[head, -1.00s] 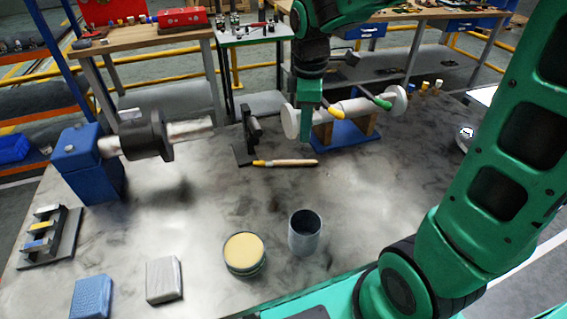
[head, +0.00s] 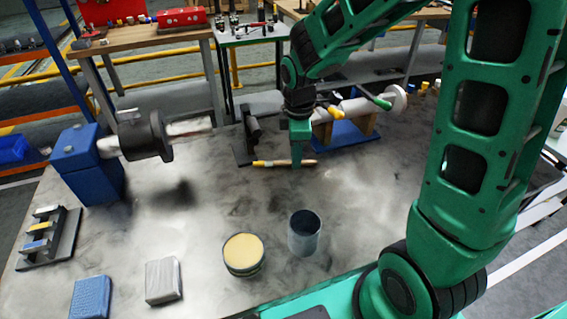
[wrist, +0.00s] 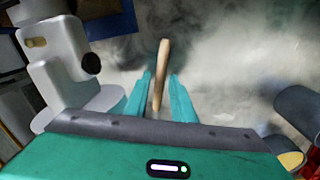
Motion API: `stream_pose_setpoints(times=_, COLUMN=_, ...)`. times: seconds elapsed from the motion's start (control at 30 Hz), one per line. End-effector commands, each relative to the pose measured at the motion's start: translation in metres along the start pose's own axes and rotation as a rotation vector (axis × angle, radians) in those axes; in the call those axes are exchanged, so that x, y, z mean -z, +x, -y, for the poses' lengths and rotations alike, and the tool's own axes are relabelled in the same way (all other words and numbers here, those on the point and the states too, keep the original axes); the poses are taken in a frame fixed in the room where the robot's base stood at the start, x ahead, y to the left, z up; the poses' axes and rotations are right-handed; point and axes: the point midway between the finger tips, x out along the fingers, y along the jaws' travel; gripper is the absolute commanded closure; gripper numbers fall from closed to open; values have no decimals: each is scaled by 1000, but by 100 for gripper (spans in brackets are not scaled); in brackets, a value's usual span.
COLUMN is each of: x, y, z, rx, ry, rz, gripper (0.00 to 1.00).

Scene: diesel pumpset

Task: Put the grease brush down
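The grease brush (head: 272,163), with a pale wooden handle and a yellow part at its left end, lies on the grey metal table (head: 215,215) in front of the dark stand. My gripper (head: 296,163) is down at the handle's right half in the head view. In the wrist view the wooden handle (wrist: 161,72) runs between the two green fingers of my gripper (wrist: 160,92). A gap shows on each side of the handle, so the fingers are open. The yellow end is not clear in the wrist view.
A round tin with yellowish contents (head: 243,250) and a grey cup (head: 304,240) stand at the front. A blue block (head: 93,297) and a grey block (head: 163,282) lie front left. A white shaft (head: 358,106) rests on a blue stand behind. The table's middle is clear.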

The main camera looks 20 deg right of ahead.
Motion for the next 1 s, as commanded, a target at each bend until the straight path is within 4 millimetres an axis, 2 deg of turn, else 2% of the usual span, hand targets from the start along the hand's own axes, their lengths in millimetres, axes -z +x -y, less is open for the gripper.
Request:
stream_pose_setpoints(times=0.1, x=0, y=8, z=0, rx=2, ry=0, rz=1, gripper=77)
stream_pose_setpoints(times=0.33, x=0, y=8, z=0, rx=0, ry=0, rz=0, gripper=77)
stream_pose_setpoints(times=0.43, x=0, y=8, z=0, rx=0, ry=0, rz=0, gripper=100)
stream_pose_setpoints(times=0.8, x=0, y=7, z=-1, rx=-2, ry=1, rz=0, gripper=100)
stream_pose_setpoints(times=1.0, x=1, y=-1, z=-2, rx=-5, ry=0, rz=-2, gripper=100)
